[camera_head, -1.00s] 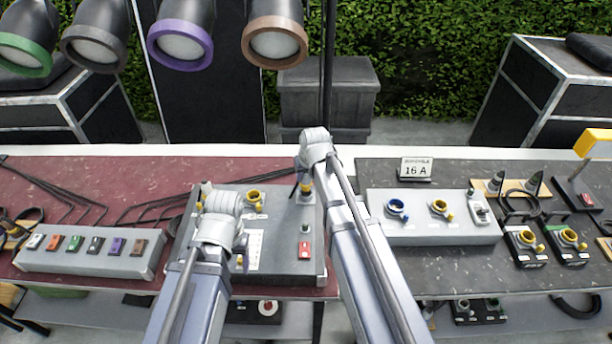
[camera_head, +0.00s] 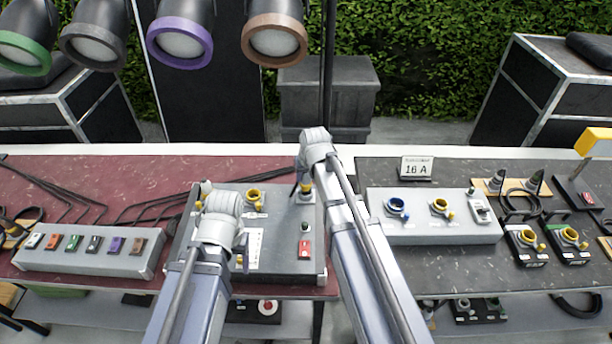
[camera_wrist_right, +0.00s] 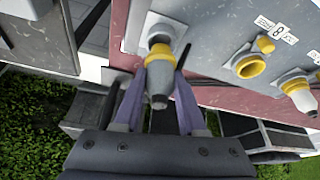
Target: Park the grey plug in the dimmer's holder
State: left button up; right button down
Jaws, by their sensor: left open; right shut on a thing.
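The dimmer (camera_head: 275,266) is the grey box on the red table, with yellow-ringed sockets and a red switch on top. My right gripper (camera_head: 301,181) is at its back right corner. In the right wrist view its purple fingers (camera_wrist_right: 158,92) are shut on the grey plug (camera_wrist_right: 158,78). In the head view the plug is mostly hidden by the gripper. My left gripper (camera_head: 241,250) is open over the dimmer's front, beside a white label.
A grey strip with several coloured switches (camera_head: 85,262) lies to the left. A light grey box with blue and yellow sockets (camera_head: 430,229) stands on the dark table to the right, behind it a "16 A" sign (camera_head: 416,167). Black cables run behind the dimmer.

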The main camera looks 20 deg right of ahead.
aim_at(307, 180)
jog(key=shift+f+b, duration=1.65)
jog(key=shift+f, duration=0.05)
dwell(0.3)
jog(key=shift+c, duration=0.4)
grip_release()
jog(key=shift+r, duration=0.25)
jog(key=shift+r+p, duration=2.35)
jog(key=shift+p, duration=0.25)
jog(key=s+a+f+g, duration=0.2)
jog(key=s+g, duration=0.1)
jog(key=s, duration=1.5)
jog(key=s+a+n+b, duration=0.1)
jog(key=a, duration=0.2)
jog(key=s+a+f+n+g+b, duration=0.1)
jog(key=s+a, duration=0.1)
jog(key=a, duration=0.2)
jog(key=s+a+f+n+h+b, duration=0.1)
jog(key=s+a, duration=0.1)
jog(key=a, duration=0.1)
jog(key=shift+s+a+f+n+g, duration=0.15)
jog(key=shift+a+f+n+g, duration=0.15)
jog(key=shift+a+n, duration=0.1)
jog(key=shift+s+a, duration=0.15)
jog(key=shift+a, duration=0.1)
